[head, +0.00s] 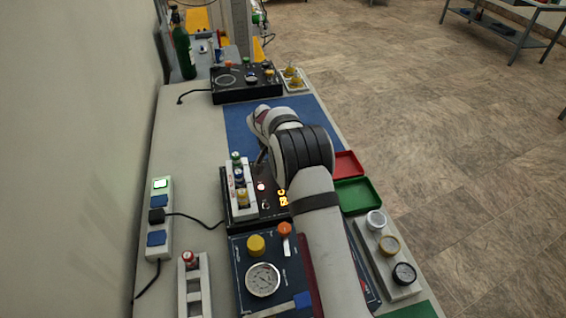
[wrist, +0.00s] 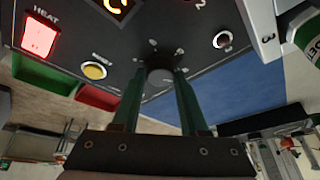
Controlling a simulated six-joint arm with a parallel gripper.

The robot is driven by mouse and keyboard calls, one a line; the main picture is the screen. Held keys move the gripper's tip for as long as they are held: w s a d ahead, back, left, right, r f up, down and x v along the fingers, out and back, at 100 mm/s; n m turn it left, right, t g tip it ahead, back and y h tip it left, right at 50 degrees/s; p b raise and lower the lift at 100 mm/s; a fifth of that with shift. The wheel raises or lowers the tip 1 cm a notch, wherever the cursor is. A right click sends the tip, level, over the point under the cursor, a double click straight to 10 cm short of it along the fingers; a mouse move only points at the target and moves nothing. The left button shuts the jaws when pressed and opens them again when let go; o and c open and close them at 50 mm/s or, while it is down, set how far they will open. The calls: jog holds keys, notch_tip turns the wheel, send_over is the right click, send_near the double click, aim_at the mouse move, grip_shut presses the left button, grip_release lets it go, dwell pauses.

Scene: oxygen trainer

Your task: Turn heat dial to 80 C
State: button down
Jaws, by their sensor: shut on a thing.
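The heat dial (wrist: 160,75) is a dark round knob on the dark panel of the heater box (wrist: 205,52), with small pale marks around it in the wrist view. My gripper (wrist: 158,82) has its two green fingers shut on the dial, one on each side. The dial's pointer cannot be read. A lit red HEAT switch (wrist: 40,37) and an orange display (wrist: 118,6), cut off by the frame edge, share the panel. In the head view the display (head: 283,198) glows orange but its digits are unclear; my arm hides the dial.
A white rack (head: 232,207) with several capped vials stands on the box's left. Red (head: 346,164) and green (head: 356,194) trays lie to the right. A gauge panel (head: 245,292) is in front, and a blue mat (head: 240,125) behind is partly bare.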

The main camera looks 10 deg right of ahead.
dwell(0.4)
jog(key=shift+c, duration=2.2)
grip_release()
jog(key=v, duration=1.5)
jog(key=shift+r, duration=0.4)
jog(key=shift+s+a, duration=0.1)
jog(key=shift+a, duration=0.05)
